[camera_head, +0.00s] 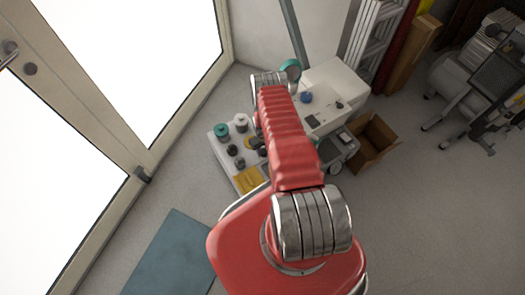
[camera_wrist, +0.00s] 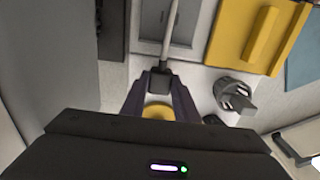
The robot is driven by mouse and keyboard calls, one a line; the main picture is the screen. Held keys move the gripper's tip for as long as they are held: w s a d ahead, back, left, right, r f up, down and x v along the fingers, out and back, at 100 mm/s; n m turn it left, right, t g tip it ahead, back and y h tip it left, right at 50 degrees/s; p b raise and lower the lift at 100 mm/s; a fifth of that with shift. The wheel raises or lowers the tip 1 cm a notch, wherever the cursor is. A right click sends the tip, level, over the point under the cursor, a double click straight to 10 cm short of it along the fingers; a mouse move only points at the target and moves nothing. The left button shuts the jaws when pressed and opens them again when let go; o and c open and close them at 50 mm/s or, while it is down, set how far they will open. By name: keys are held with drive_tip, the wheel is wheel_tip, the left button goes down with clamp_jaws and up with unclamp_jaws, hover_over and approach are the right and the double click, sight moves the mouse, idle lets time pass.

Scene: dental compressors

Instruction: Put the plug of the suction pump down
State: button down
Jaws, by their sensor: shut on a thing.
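In the wrist view my gripper (camera_wrist: 160,92) shows two dark fingers shut on the plug (camera_wrist: 160,77), a small dark block with a grey cable (camera_wrist: 169,35) running up from it. A round yellow part (camera_wrist: 158,112) shows between the fingers, below the plug. Beneath is a white surface (camera_wrist: 204,82); I cannot tell whether the plug touches it. In the head view the red arm hides my gripper and the plug.
A grey knob (camera_wrist: 233,94) stands right of the gripper, near a yellow panel (camera_wrist: 235,30). In the head view, a white board (camera_head: 219,148) with several knobs lies left of the arm. A white machine (camera_head: 335,85) and an open cardboard box (camera_head: 384,133) are to the right.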

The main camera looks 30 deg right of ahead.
sight(263, 152)
drive_tip(key=shift+f, duration=0.25)
drive_tip(key=shift+f, duration=0.65)
drive_tip(key=c, duration=1.4)
unclamp_jaws()
drive_tip(key=shift+r, duration=0.15)
drive_tip(key=shift+r, duration=6.5)
